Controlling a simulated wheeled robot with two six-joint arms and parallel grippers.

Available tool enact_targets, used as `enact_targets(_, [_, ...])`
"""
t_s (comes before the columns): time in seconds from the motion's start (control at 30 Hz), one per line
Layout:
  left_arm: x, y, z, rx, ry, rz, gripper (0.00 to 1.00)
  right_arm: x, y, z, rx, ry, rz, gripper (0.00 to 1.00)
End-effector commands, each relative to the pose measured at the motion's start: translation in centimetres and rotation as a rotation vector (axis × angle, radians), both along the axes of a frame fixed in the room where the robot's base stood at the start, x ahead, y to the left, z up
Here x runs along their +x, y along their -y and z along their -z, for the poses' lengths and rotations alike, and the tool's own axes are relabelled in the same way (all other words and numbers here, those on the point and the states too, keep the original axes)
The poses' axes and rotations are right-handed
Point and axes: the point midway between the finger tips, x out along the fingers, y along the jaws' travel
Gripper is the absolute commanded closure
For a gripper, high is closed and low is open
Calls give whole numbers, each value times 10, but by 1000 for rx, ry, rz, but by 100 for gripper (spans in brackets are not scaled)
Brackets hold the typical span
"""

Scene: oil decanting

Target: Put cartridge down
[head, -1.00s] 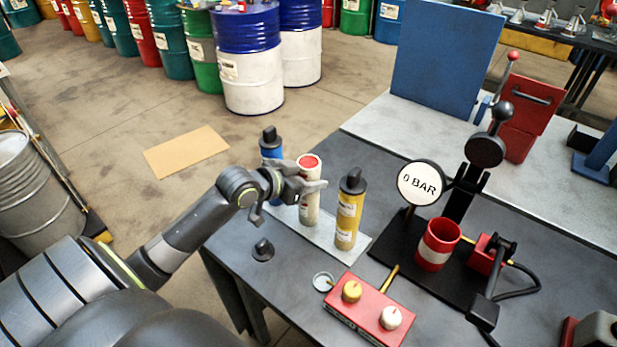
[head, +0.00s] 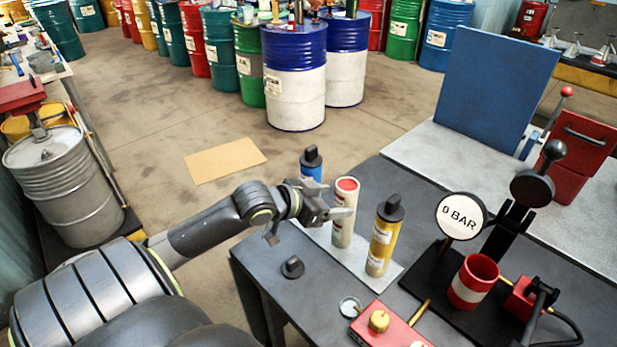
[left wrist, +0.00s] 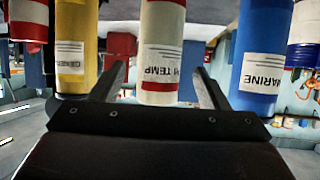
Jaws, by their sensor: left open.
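A white cartridge with a red top (head: 343,228) stands upright on a pale plate (head: 388,281) on the dark table. Its label, partly cut off, reads "TEMP" in the left wrist view (left wrist: 160,50). My left gripper (head: 328,213) is open just left of it; in the left wrist view the cartridge stands between and beyond the two spread fingers (left wrist: 163,85). A yellow cartridge with a dark cap (head: 380,245) stands to its right. A blue cartridge with a dark cap (head: 312,170) stands behind, partly hidden by my gripper. My right gripper is out of view.
A loose dark cap (head: 292,267) lies near the table's left edge. A red box with a yellow knob (head: 385,325) is at the front. A red and white cup (head: 473,282) stands by a round gauge reading "0 BAR" (head: 461,216). Floor left of the table is open.

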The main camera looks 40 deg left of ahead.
Motion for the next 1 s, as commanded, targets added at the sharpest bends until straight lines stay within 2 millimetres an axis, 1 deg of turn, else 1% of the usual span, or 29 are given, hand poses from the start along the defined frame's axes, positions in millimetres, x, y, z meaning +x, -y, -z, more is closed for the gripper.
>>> enact_targets(0.03, [-8, -2, -3, 7, -2, 3, 31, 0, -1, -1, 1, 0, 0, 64])
enact_targets(0.2, [-28, -8, -15, 6, -3, 1, 31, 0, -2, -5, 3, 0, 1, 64])
enact_targets(0.3, [-39, -10, -20, 4, -5, 6, 31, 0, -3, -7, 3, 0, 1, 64])
enact_targets(0.4, [-49, -14, -26, 4, -4, -1, 31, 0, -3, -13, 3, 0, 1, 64])
enact_targets(0.5, [-56, -16, -29, 3, -2, 0, 31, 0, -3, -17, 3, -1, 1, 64])
enact_targets(0.7, [-63, -17, -32, -1, -1, 3, 31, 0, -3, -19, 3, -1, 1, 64])
enact_targets(1.0, [-64, -17, -32, -2, 0, 4, 31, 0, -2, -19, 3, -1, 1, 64])
